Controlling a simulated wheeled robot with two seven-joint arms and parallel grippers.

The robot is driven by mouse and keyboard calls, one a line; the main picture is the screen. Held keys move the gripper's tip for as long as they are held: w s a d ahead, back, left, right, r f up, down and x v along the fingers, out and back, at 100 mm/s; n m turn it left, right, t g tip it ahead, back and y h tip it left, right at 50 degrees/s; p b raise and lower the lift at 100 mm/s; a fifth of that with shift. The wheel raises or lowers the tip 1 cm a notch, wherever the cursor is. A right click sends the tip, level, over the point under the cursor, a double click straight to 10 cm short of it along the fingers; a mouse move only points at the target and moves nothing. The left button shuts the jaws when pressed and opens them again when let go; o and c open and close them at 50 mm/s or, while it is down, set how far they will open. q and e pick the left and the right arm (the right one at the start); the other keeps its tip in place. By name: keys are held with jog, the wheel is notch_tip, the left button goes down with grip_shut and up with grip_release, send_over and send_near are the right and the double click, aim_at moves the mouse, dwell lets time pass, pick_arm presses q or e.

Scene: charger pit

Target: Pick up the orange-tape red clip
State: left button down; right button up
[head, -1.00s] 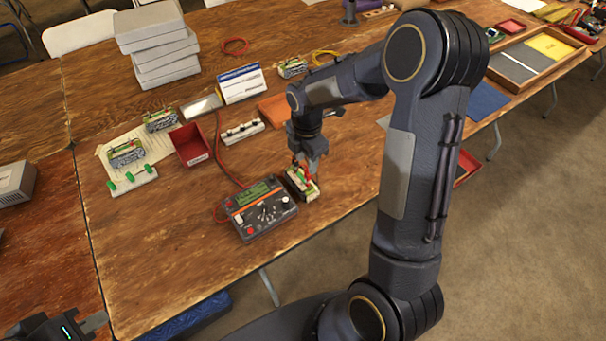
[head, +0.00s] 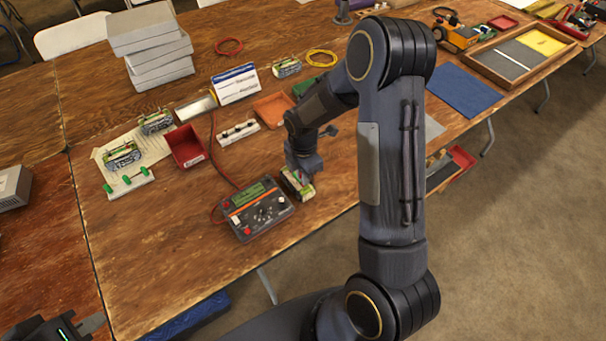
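My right gripper (head: 301,174) points down at a small battery pack (head: 298,185) beside the charger, near the table's front edge. Its fingertips are small and partly hidden by the hand, so I cannot tell if they are open or shut. I cannot make out the orange-tape red clip; the hand covers much of the pack's top. The grey charger (head: 257,210) with a green screen lies just left of the pack, and a red lead (head: 214,150) runs behind it. My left gripper (head: 95,323) is at the bottom left corner, away from these things, partly cut off.
A red bin (head: 187,148), a white terminal strip (head: 238,132) and an orange tray (head: 272,109) stand behind the charger. More battery packs (head: 122,156) lie at left. Grey boxes (head: 153,45) are stacked at the back. The wood left of the charger is clear.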

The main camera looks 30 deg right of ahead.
jog(key=shift+c, duration=0.6)
jog(key=shift+r, duration=0.55)
notch_tip(320, 180, up, 2)
jog(key=shift+s+r, duration=0.1)
jog(key=shift+r, duration=0.15)
jog(key=s+a+r+b, duration=0.2)
jog(key=s+a+r, duration=0.1)
jog(key=s+r, duration=0.6)
jog(key=s, duration=0.4)
jog(key=shift+s+r, duration=0.2)
jog(key=shift+s, duration=0.05)
jog(key=shift+a, duration=0.15)
